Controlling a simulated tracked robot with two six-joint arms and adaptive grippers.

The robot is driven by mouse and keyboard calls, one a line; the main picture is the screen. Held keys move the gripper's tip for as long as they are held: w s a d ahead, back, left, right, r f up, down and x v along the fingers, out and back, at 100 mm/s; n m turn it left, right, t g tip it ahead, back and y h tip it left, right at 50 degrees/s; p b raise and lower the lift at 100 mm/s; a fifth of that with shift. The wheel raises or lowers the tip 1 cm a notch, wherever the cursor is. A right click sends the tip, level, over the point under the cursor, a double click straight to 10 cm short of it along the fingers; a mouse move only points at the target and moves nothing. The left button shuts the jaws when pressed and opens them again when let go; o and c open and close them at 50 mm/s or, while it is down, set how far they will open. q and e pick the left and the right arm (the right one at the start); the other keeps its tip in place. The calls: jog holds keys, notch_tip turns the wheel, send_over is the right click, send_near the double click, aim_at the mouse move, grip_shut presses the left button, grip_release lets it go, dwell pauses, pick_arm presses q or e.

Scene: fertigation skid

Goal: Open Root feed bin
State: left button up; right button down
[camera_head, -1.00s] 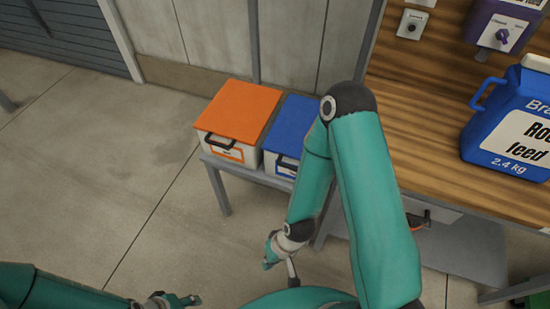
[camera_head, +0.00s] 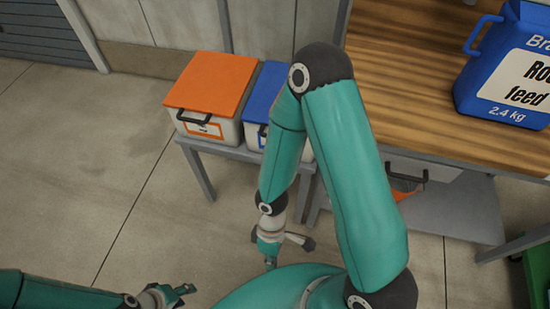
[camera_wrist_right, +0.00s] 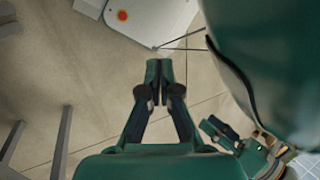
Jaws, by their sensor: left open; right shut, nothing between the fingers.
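Two lidded bins stand side by side on a low grey bench. One has an orange lid (camera_head: 212,83), a white body and a dark front handle; its label is too small to read. The other has a blue lid (camera_head: 265,90) and is partly hidden behind my right arm. Which bin is for Root feed I cannot read. Both lids are down. My right gripper (camera_head: 270,264) hangs in front of and below the bins, apart from them; its fingers are shut and empty in the right wrist view (camera_wrist_right: 159,72). My left gripper (camera_head: 188,294) is open and empty over the floor at bottom.
A blue jug labelled Root feed, 2.4 kg (camera_head: 505,75), stands on the wooden worktop (camera_head: 400,95) at right. A grey lower shelf (camera_head: 455,208) stands below. The floor at left is clear.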

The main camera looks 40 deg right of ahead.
jog(key=w+d+f+n+t+h+b, duration=0.1)
jog(key=w+d+f+n+h+b, duration=0.2)
jog(key=d+f+n+h+b, duration=0.25)
jog(key=w+d+f+n+t+h+b, duration=0.1)
jog(key=w+d+f+n+h+b, duration=0.1)
jog(key=d+n+h+b, duration=0.35)
jog(key=w+d+r+n+t+h+b, duration=0.1)
jog(key=w+r+n+t+h+b, duration=0.1)
jog(key=w+r+n+t+b, duration=0.45)
jog(key=w+d+r+n+t+h+b, duration=0.1)
jog(key=w+r+t+h+b, duration=0.1)
jog(key=w+r+t+b, duration=0.5)
jog(key=w+d+f+g, duration=0.1)
jog(key=w+d+f, duration=0.4)
jog(key=w+d, duration=0.35)
pick_arm(q)
notch_tip(320, 180, down, 27)
pick_arm(e)
jog(key=shift+s+a+r, duration=0.1)
jog(key=shift+a+r, duration=0.15)
jog(key=shift+r, duration=0.5)
jog(key=shift+s+a+r, duration=0.15)
jog(key=shift+a+r, duration=0.1)
jog(key=shift+r, duration=0.45)
jog(key=shift+s+a+r, duration=0.1)
jog(key=shift+a+r, duration=0.15)
jog(key=shift+r, duration=0.5)
pick_arm(q)
jog(key=shift+f, duration=0.1)
